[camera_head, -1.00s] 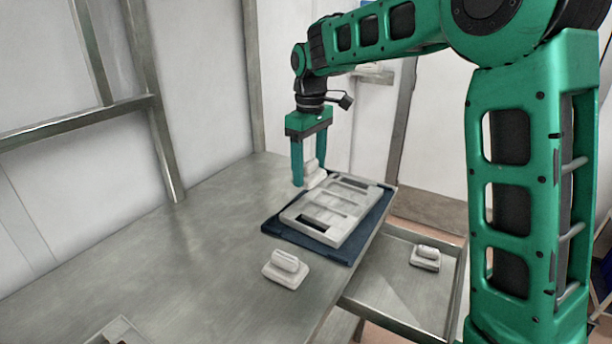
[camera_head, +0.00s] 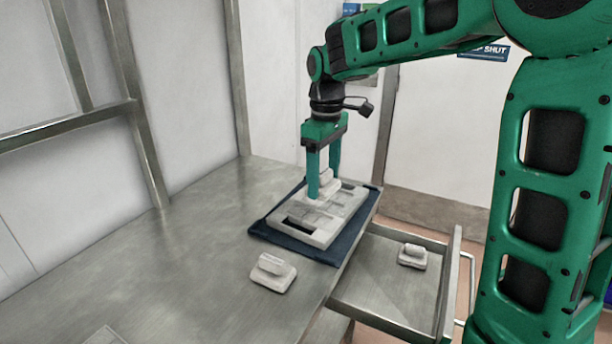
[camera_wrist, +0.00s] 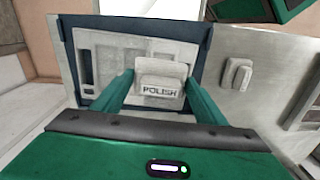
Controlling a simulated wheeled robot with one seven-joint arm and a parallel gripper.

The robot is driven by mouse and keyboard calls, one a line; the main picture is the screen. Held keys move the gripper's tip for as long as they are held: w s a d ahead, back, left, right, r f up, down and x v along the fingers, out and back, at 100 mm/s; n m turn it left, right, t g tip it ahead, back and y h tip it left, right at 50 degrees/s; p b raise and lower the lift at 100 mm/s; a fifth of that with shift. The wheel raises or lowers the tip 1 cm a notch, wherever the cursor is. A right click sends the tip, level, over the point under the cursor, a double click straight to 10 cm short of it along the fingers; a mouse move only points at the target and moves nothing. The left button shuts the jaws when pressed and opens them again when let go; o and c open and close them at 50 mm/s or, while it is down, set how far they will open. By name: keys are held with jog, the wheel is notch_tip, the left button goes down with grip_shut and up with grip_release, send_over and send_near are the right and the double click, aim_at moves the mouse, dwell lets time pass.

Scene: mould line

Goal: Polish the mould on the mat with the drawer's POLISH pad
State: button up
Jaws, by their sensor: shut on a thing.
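My gripper (camera_head: 323,190) is shut on a whitish pad. In the wrist view the held POLISH pad (camera_wrist: 160,80) shows its label between the two green fingers. The pale grey mould (camera_head: 290,228), a flat block with recesses, lies on the dark blue mat (camera_head: 263,233). The pad is over the far part of the mould; I cannot tell whether it touches it. The mould also shows behind the pad in the wrist view (camera_wrist: 103,50). The fingers hide part of the pad in the head view.
The open drawer (camera_head: 370,290) holds another pad (camera_head: 412,256). A further pad (camera_head: 272,272) sits on the metal table (camera_head: 190,270) left of the mat; its label is not readable. The table's left side is largely clear. A wall frame stands behind it.

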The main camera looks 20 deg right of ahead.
jog(key=shift+s+d+f, duration=0.1)
jog(key=shift+s+d, duration=0.15)
jog(key=shift+s, duration=0.05)
jog(key=shift+f, duration=3.35)
jog(key=shift+f, duration=0.55)
jog(key=shift+w+d, duration=1)
jog(key=shift+d, duration=0.2)
jog(key=shift+w+d, duration=0.95)
jog(key=shift+d, duration=0.2)
